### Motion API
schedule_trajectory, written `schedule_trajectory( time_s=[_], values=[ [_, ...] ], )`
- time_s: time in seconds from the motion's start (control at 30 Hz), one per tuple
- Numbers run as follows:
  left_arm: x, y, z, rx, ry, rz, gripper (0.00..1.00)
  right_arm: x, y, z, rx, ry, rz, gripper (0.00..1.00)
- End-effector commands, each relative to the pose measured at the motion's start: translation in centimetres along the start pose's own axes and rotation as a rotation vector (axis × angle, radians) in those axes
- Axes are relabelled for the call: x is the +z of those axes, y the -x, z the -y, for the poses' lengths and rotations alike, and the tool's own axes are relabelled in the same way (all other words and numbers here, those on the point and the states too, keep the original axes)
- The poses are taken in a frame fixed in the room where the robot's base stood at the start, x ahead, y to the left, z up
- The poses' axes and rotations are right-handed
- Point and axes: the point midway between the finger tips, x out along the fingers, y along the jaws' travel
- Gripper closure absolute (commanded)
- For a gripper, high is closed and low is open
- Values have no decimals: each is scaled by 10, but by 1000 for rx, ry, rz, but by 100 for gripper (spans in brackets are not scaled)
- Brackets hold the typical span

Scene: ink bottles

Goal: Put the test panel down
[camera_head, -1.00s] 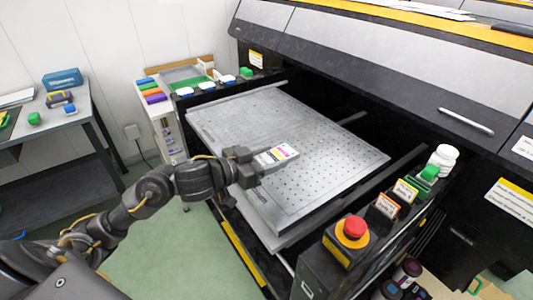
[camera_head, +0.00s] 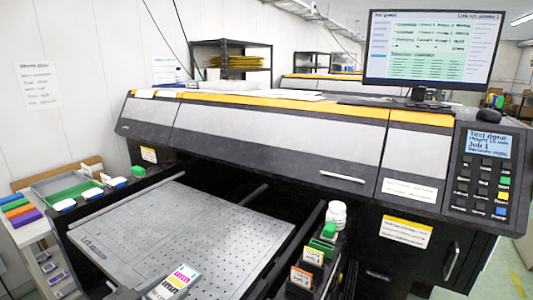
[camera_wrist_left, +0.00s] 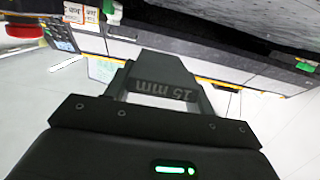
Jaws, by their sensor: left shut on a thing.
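The test panel (camera_head: 174,283) is a small white card with magenta, yellow and black print, at the bottom edge of the head view, over the perforated grey bed. My left gripper (camera_head: 128,293) is shut on its left end; only the gripper's dark tip shows there. I cannot tell whether the panel touches the bed. In the left wrist view my left gripper (camera_wrist_left: 160,86) shows with a dark bar marked "15 mm" between its fingers. My right gripper is not in view.
A control panel (camera_head: 487,170) reads "Test done".

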Motion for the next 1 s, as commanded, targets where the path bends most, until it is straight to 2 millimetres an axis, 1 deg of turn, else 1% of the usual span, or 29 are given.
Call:
schedule_trajectory(
  time_s=[0.03, 0.1, 0.3, 0.4, 0.57, 0.73, 1.0],
  values=[
    [10, 5, -3, -10, 11, 2, 72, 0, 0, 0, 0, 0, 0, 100],
    [21, 10, -4, -24, 12, 2, 72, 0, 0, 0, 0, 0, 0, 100],
    [43, 18, -8, -47, 11, 1, 72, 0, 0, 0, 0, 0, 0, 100],
    [48, 20, -10, -47, 8, 0, 72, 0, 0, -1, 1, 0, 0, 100],
    [52, 21, -11, -47, 8, 0, 72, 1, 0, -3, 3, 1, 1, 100],
    [74, 22, -14, -47, 12, 2, 72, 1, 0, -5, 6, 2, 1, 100],
    [73, 22, -14, -47, 7, -1, 72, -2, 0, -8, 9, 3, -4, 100]
  ],
)
